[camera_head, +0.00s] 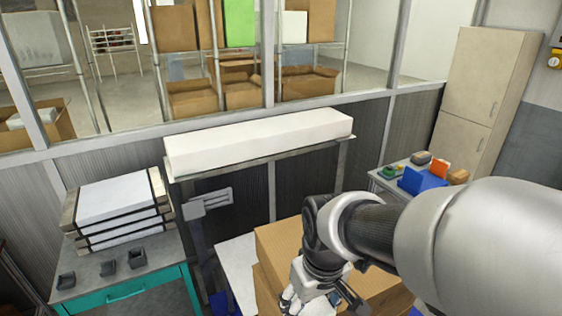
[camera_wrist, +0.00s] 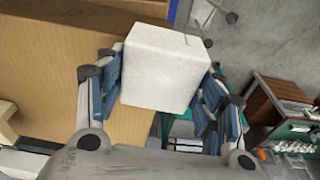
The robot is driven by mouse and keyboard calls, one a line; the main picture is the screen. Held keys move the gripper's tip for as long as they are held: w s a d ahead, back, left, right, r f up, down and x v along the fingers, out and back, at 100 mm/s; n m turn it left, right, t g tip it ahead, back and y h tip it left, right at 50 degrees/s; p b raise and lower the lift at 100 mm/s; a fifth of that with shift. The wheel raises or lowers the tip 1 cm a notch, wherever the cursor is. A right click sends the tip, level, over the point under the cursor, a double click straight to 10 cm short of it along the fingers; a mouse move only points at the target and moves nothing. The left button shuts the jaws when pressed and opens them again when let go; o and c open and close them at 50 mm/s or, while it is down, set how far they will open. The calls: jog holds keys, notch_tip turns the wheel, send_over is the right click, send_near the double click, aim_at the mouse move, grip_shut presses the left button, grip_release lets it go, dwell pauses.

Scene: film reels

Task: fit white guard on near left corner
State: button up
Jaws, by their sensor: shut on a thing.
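The white guard (camera_wrist: 160,68) is a pale foam-like block. My gripper (camera_wrist: 162,78) is shut on it, with blue-padded fingers on its left and right sides. The guard shows in front of the right edge of a cardboard box (camera_wrist: 50,60); I cannot tell whether it touches the box. In the head view, my gripper (camera_head: 318,294) is at the bottom, in front of the stacked cardboard boxes (camera_head: 283,240). My arm hides much of the stack, including its near side. The guard cannot be made out clearly there.
A teal bench (camera_head: 130,290) at left holds stacked white slabs (camera_head: 112,196) and small dark grey pieces (camera_head: 108,268). A long white block (camera_head: 260,140) lies on a stand behind. A side table at right holds a blue bin (camera_head: 424,183). Grey floor (camera_wrist: 265,40) shows beside the box.

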jog(key=shift+f, duration=0.25)
jog(key=shift+f+b, duration=0.55)
jog(key=shift+f, duration=0.1)
jog(key=o, duration=1)
jog(key=shift+o, duration=0.2)
jog(key=shift+r, duration=0.2)
